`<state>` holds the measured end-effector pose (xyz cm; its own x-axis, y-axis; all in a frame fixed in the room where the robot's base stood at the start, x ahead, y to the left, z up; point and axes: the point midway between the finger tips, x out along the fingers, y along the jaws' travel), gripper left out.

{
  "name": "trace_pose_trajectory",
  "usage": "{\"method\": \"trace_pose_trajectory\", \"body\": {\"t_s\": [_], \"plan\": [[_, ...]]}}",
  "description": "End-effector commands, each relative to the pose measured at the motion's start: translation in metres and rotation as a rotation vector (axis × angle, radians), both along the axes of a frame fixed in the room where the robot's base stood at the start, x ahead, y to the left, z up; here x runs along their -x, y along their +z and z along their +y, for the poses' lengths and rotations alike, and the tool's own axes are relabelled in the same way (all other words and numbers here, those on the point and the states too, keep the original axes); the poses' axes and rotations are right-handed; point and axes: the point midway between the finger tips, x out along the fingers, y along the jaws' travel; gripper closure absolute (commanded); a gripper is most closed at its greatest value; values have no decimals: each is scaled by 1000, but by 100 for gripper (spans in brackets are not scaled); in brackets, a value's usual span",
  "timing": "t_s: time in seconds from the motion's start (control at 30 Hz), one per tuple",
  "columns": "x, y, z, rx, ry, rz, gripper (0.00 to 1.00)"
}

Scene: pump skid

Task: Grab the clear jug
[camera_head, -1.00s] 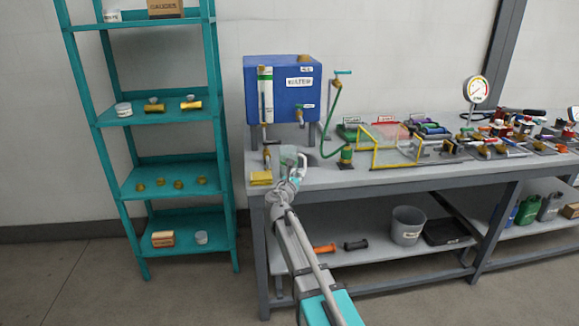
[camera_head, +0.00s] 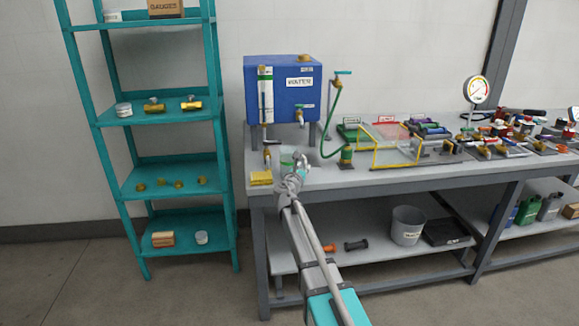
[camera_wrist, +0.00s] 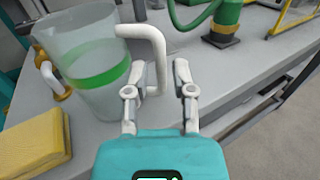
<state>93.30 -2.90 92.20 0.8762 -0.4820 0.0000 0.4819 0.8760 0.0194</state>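The clear jug (camera_wrist: 88,62) stands upright on the bench at the left of the wrist view. It has a green band and a white handle (camera_wrist: 157,60) on its right side. My gripper (camera_wrist: 161,70) is open, with one finger on each side of the handle and gaps visible. In the head view the jug (camera_head: 287,157) is partly hidden behind my gripper (camera_head: 301,160), near the bench's left front edge.
A yellow sponge-like block (camera_wrist: 32,142) lies left of the jug. The blue water tank (camera_head: 283,90) with taps stands behind it. A green hose (camera_head: 331,122) runs to a green and brass fitting (camera_wrist: 223,22) at the right. The bench's front edge is close to my gripper.

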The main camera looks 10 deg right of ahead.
Motion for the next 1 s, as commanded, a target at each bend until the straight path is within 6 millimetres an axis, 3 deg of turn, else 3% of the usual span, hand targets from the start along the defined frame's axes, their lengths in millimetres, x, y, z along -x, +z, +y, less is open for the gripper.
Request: {"method": "trace_pose_trajectory", "body": {"t_s": [0.2, 0.8, 0.83, 1.0], "plan": [[-20, 0, -10, 0, -1, 0, 67], [-21, 0, -11, 0, 0, 0, 67], [-21, 0, -11, 0, 0, 0, 69], [-21, 0, -11, 0, 0, 0, 100]]}}
